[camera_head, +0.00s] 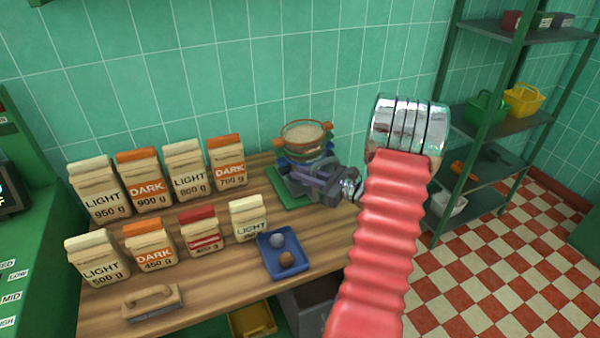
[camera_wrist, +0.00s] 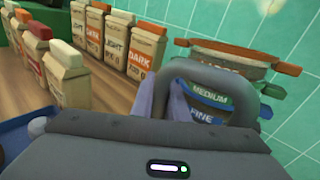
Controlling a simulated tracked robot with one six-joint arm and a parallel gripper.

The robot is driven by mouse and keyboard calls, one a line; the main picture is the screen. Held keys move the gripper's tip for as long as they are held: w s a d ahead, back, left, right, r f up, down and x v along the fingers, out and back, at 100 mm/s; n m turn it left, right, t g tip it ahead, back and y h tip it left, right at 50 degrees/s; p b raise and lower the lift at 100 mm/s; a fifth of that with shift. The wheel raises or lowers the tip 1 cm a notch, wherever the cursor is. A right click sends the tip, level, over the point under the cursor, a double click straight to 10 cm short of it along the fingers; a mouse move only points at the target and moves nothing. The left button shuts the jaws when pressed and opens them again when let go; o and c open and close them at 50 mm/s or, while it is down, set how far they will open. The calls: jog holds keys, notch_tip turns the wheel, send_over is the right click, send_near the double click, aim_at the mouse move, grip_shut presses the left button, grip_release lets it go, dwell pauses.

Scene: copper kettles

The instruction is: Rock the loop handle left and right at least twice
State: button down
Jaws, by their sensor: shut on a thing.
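A stack of sieves stands at the back of the wooden bench, with an orange-handled top sieve (camera_head: 303,133) holding pale grains. Blue and green bands labelled MEDIUM (camera_wrist: 210,97) and FINE (camera_wrist: 203,117) show below it in the wrist view. A dark grey loop handle (camera_wrist: 212,68) arches in front of the stack in the wrist view. My gripper (camera_head: 303,182) is at the front of the stack, its purplish fingers (camera_wrist: 165,102) at the loop, shut on it. The exact contact is partly hidden by the gripper body.
Several labelled paper bags (camera_head: 145,180) stand in two rows left of the stack. A blue tray (camera_head: 265,257) with two small round things lies in front. A metal shelf (camera_head: 480,110) stands at right.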

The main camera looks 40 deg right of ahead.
jog(key=shift+a+f, duration=0.1)
jog(key=shift+a, duration=0.05)
jog(key=c, duration=1.7)
grip_release()
jog(key=v, duration=1.4)
jog(key=shift+w, duration=0.1)
